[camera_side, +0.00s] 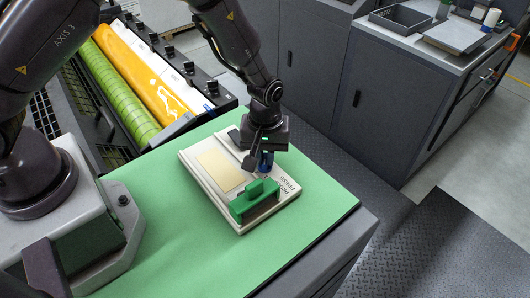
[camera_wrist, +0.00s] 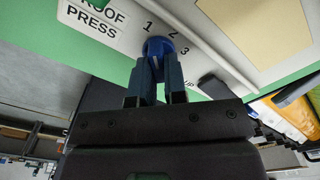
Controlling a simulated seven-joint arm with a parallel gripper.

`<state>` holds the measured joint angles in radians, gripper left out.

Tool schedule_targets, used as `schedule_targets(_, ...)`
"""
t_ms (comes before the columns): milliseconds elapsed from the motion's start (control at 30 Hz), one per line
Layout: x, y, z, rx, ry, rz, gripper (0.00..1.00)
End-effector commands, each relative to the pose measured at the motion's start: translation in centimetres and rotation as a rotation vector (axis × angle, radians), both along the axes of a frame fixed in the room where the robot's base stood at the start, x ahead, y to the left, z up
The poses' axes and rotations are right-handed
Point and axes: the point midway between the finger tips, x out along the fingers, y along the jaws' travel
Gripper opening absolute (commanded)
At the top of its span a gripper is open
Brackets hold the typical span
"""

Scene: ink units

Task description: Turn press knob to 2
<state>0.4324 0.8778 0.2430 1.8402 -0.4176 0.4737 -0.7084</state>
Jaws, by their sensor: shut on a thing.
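The proof press (camera_side: 216,207) is a cream, flat unit lying on the green table. Its blue knob (camera_wrist: 158,47) shows in the wrist view with the numbers 1, 2 and 3 printed around it. In the side view the knob (camera_side: 266,160) is partly hidden by my gripper. My gripper (camera_wrist: 160,62) is shut on the knob, one finger on each side. The knob's pointer is hidden between the fingers, so I cannot tell which number it points at. The "PROOF PRESS" label (camera_wrist: 95,18) is beside the knob.
A green handle block (camera_side: 254,200) stands on the press close to my gripper. A pale yellow plate (camera_side: 220,170) lies on the press. The green table top (camera_side: 190,265) is clear in front. Green and orange rollers (camera_side: 140,70) are behind.

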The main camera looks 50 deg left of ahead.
Motion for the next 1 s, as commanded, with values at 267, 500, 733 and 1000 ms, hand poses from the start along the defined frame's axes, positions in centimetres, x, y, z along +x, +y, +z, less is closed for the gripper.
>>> schedule_targets(267, 0.1, -0.07, 0.05, -0.001, -0.001, -0.18, 0.0)
schedule_targets(500, 0.18, -0.19, 0.07, -0.001, -0.001, -0.398, 0.0)
schedule_targets(733, 0.21, -0.33, 0.09, -0.001, -0.001, -0.588, 0.0)
schedule_targets(1000, 0.21, -0.41, 0.09, 0.0, 0.0, -0.744, 0.0)
